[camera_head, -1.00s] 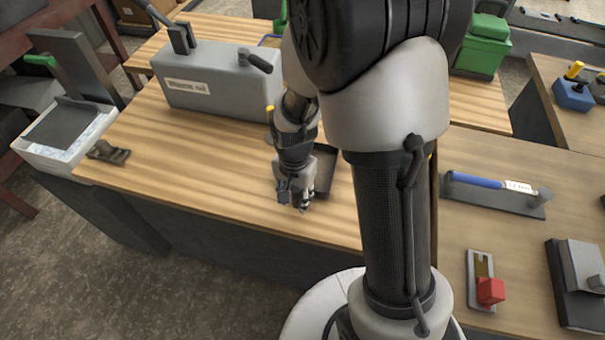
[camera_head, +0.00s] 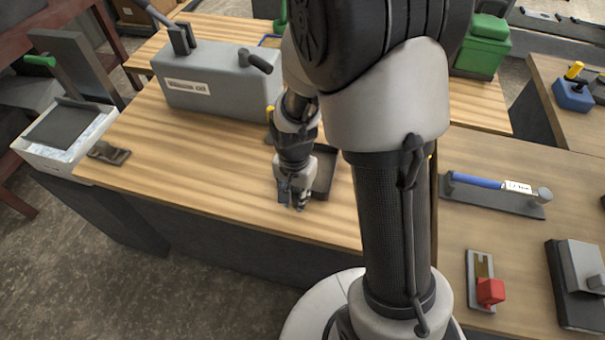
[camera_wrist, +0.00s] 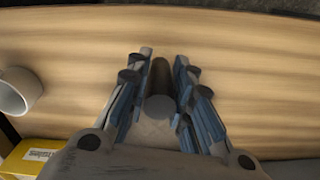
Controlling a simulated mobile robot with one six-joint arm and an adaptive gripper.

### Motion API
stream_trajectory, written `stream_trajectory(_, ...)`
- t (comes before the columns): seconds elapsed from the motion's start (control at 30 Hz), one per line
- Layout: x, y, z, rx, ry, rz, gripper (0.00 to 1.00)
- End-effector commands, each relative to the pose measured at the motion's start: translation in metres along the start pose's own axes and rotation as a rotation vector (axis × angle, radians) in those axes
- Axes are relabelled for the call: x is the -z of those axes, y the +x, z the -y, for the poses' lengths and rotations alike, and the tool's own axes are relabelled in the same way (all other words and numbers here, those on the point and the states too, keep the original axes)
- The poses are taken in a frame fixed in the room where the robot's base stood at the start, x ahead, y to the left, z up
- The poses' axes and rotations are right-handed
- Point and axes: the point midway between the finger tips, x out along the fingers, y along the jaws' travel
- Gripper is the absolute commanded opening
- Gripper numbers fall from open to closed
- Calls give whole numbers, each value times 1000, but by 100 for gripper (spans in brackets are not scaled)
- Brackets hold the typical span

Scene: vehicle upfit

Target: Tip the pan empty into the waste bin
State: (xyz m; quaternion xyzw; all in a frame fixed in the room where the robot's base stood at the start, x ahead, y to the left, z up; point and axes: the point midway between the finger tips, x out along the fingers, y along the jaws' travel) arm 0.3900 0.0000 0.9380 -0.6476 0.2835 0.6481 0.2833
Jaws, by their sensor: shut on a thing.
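The dark, shallow pan (camera_head: 324,172) is on the wooden bench in the head view, partly hidden behind my wrist. My gripper (camera_head: 297,204) is at its near side, pointing down. In the wrist view my gripper (camera_wrist: 160,85) is shut on a dark round bar, which looks like the pan's handle (camera_wrist: 160,76). The pan's body is not clear in that view, and I cannot see what it holds. A white open-topped box (camera_head: 60,160) with a dark plate over it stands off the bench's left end; I cannot tell whether it is the waste bin.
A large grey box with levers (camera_head: 215,85) stands at the back of the bench. A small brown metal piece (camera_head: 109,152) lies near the left end. The wrist view shows a white cup (camera_wrist: 16,92) and a yellow box (camera_wrist: 35,158). The bench's left middle is clear.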

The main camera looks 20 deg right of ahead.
Motion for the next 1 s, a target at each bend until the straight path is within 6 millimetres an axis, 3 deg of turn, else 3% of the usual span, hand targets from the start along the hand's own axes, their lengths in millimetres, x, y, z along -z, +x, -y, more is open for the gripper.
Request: stream_trajectory(1.0,1,-18,1,2,0,-2,0)
